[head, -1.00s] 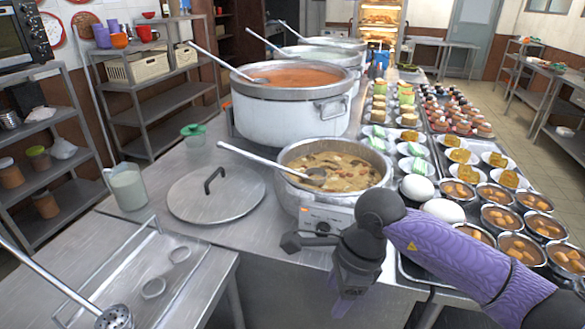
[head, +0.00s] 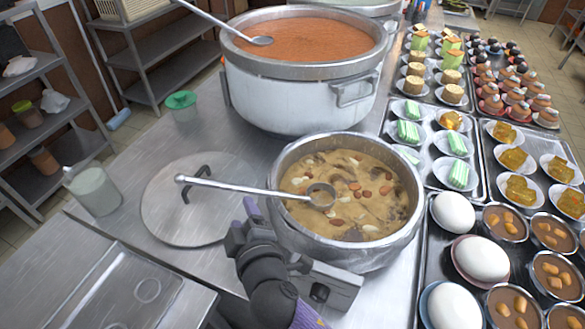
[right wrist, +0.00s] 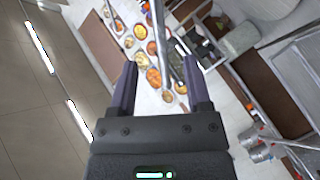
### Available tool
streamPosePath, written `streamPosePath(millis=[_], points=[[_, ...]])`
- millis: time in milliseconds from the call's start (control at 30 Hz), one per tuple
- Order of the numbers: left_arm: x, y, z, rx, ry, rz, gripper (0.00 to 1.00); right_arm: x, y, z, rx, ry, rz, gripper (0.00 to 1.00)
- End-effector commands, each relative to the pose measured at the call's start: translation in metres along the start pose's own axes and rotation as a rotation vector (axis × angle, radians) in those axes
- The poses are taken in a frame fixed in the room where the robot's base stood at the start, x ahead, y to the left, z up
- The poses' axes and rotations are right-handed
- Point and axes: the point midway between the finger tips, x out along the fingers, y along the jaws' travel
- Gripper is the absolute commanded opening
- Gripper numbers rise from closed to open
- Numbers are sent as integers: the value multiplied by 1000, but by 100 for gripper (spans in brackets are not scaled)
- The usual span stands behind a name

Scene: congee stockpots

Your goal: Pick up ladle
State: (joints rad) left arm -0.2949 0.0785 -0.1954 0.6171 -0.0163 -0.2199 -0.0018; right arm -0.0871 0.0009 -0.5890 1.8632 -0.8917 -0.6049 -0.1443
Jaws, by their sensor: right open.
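A metal ladle (head: 225,185) rests in the small steel pot (head: 395,235) of light brown congee with nuts. Its bowl sits in the congee, and its long handle passes over the rim and sticks out to the left. My right gripper (head: 243,218) is at the pot's front left side, just below the handle in the picture. It is open in the right wrist view (right wrist: 158,68). A thin metal rod (right wrist: 158,35), likely a ladle handle, shows between its fingers there; I cannot tell whether they touch. My left gripper is out of view.
A large pot (head: 300,98) of orange congee with another ladle (head: 225,25) stands behind. A round lid (head: 165,205) lies left of the small pot. Trays of dishes, including white eggs (head: 453,213), crowd the right. A jug (head: 95,188) stands left.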

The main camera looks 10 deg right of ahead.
Motion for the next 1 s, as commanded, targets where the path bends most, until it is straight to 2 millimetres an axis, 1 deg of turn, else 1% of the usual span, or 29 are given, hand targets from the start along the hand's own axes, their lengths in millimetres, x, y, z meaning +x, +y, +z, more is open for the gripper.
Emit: streamPosePath(millis=[67, 100, 200, 367, 500, 600, 700, 867, 900, 967, 1000], points=[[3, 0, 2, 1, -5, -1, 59, 12, -3, 4, 12, -20, -7, 63], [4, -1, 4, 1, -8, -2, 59, 21, -3, 5, 13, -21, -7, 63], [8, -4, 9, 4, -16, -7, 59, 38, -3, 6, 10, -19, -6, 63], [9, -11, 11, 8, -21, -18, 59, 50, -2, 7, 7, -17, -6, 63], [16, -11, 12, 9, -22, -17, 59, 77, 1, 19, 5, -17, -4, 63], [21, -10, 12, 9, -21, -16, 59, 93, 1, 19, 7, -16, -5, 63], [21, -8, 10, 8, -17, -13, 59, 98, 2, 18, 6, -16, -5, 63], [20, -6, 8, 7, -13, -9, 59, 97, 2, 17, 6, -16, -5, 63], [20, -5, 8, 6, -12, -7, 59, 97, 2, 17, 6, -16, -5, 54], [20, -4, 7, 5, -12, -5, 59, 97, 2, 17, 6, -16, -5, 42], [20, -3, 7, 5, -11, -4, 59, 97, 2, 17, 6, -15, -5, 33]])
